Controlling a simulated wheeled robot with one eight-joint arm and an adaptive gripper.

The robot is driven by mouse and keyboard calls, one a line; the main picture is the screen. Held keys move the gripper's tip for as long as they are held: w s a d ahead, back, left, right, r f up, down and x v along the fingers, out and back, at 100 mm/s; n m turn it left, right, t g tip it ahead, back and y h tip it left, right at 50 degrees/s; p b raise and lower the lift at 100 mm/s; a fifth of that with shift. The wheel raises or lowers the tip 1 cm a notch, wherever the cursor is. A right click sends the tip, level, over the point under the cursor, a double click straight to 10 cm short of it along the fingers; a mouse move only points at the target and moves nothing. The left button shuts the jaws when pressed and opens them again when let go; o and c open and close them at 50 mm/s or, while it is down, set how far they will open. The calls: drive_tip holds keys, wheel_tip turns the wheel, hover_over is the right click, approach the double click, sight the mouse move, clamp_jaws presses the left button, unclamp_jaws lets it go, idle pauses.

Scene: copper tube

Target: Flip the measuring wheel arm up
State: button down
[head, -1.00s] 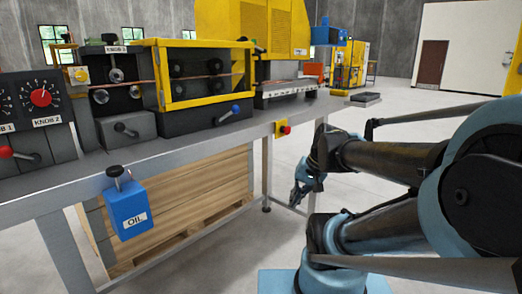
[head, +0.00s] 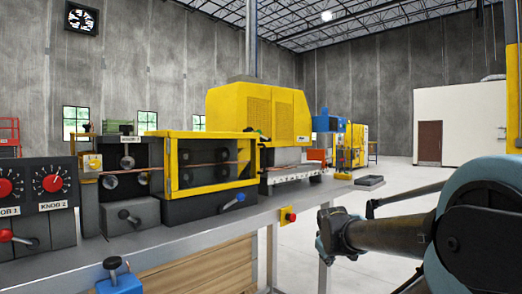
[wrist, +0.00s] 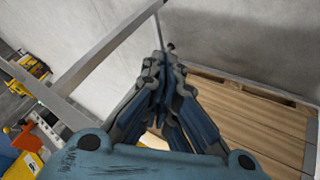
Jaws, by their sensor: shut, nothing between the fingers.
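I cannot single out the measuring wheel arm with certainty. The small roller unit labelled KNOB 3 (head: 127,150) stands on the left part of the bench in the head view, with round metal wheels (head: 109,182) on its front. A thin copper tube (head: 208,165) runs from it through the yellow-framed box (head: 207,178). In the wrist view my gripper (wrist: 160,65) has its fingers together and empty, in front of the bench frame and the wooden crate, away from the roller unit. In the head view my forearm reaches in from the right, off the bench's front edge.
The metal bench (head: 200,222) crosses the head view. It carries a knob panel (head: 38,198) at the left, and a red button (head: 289,216) sits on its front edge. The wooden crate (wrist: 245,115) is under the bench.

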drive_tip(key=w+a+r+n+t+y, duration=0.1)
drive_tip(key=w+a+r+n+t, duration=0.1)
drive_tip(key=w+r+n+t, duration=0.7)
drive_tip(key=w+a+r+n+t+y, duration=0.1)
drive_tip(key=w+a+r+n+t, duration=0.3)
drive_tip(key=w+r, duration=0.95)
drive_tip(key=w+a+r+n+g+y, duration=0.1)
drive_tip(key=w+a+r+n+y, duration=0.5)
drive_tip(key=n, duration=0.6)
drive_tip(key=w+a+r+n+g+y, duration=0.1)
drive_tip(key=w+a+r+n+y, duration=0.5)
drive_tip(key=a+r+n+y, duration=0.5)
drive_tip(key=shift+w+a+n+g, duration=0.3)
drive_tip(key=shift+a+n, duration=0.15)
drive_tip(key=shift+n, duration=0.25)
drive_tip(key=shift+w+r+m+t+h, duration=0.15)
drive_tip(key=shift+r+m+t+h, duration=0.7)
drive_tip(key=shift+m, duration=0.45)
drive_tip(key=shift+r, duration=0.15)
